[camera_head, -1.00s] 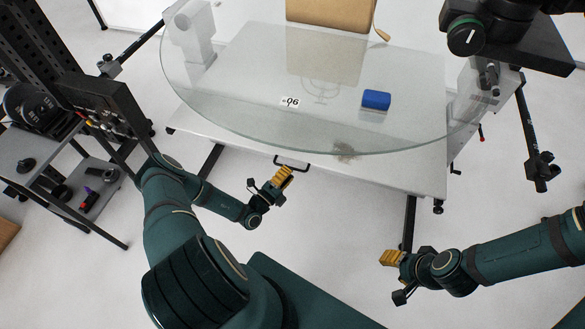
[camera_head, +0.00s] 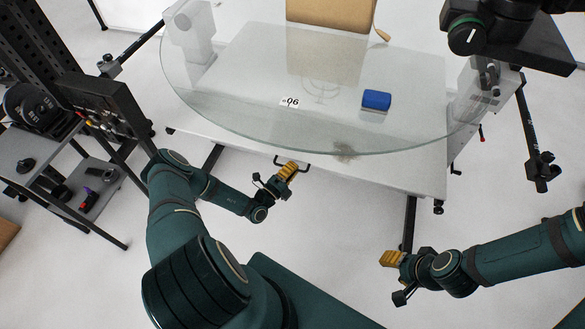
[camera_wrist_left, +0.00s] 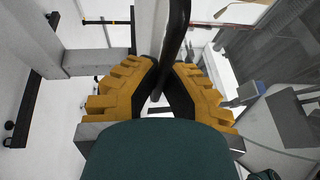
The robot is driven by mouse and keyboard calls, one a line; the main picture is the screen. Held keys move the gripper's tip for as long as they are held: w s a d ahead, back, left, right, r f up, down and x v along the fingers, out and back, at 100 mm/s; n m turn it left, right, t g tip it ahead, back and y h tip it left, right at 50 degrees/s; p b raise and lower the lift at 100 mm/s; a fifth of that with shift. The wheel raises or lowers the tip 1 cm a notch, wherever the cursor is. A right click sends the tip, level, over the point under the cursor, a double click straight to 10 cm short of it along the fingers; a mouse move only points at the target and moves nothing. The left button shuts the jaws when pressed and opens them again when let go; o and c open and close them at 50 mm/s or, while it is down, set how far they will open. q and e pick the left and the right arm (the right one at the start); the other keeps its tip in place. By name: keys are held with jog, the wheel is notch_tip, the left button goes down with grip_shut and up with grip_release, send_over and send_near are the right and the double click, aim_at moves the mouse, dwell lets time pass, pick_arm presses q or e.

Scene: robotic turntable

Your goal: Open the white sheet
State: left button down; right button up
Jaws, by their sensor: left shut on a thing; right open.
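The white sheet (camera_head: 400,176) is a flat panel under the round glass turntable, with a black handle (camera_head: 278,165) at its front edge. My left gripper (camera_head: 289,168) is at this handle, below the glass rim. In the left wrist view its yellow-padded fingers (camera_wrist_left: 162,78) are shut on the black handle bar (camera_wrist_left: 176,32), which runs between the fingertips. The dark green housing of my wrist hides the lower part of that view. My right gripper (camera_head: 391,258) is open and empty, out over the floor to the front right, apart from the sheet.
The glass turntable (camera_head: 230,112) overhangs the sheet and carries a blue block (camera_head: 376,99) and a small label (camera_head: 290,102). A brown board (camera_head: 330,14) stands at the back. A grey equipment cart (camera_head: 45,165) is at the left. The floor in front is clear.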

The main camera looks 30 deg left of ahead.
pick_arm(q)
jog(key=shift+s, duration=0.1)
jog(key=s+d, duration=0.3)
jog(key=s, duration=1.1)
jog(key=s+d, duration=0.4)
jog(key=s, duration=1.1)
jog(key=shift+s+d, duration=0.15)
jog(key=c, duration=1.1)
grip_release()
jog(key=shift+o, duration=0.2)
jog(key=v, duration=1.2)
